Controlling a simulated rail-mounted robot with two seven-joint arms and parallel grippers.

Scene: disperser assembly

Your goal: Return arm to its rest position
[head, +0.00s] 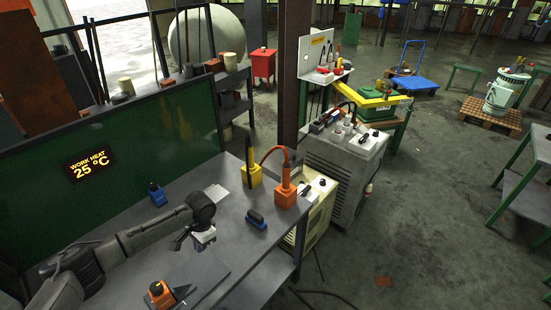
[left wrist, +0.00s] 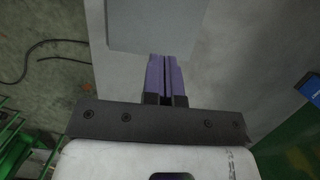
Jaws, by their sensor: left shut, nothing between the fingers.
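My left arm reaches in from the left in the head view, over the grey workbench (head: 235,225). My left gripper (head: 200,243) hangs above the bench top, pointing down. In the left wrist view its purple fingers (left wrist: 167,78) are together with nothing between them. A flat grey plate (left wrist: 155,25) lies beyond the fingertips in that view; it cannot be told how far below them it is. My right arm and gripper are not in view.
On the bench are a blue block (head: 157,194), a dark-and-blue block (head: 256,219), a yellow holder (head: 251,176), an orange holder (head: 285,195) with a cable, and an orange-and-black item (head: 160,294). A green panel (head: 120,160) rises behind the bench.

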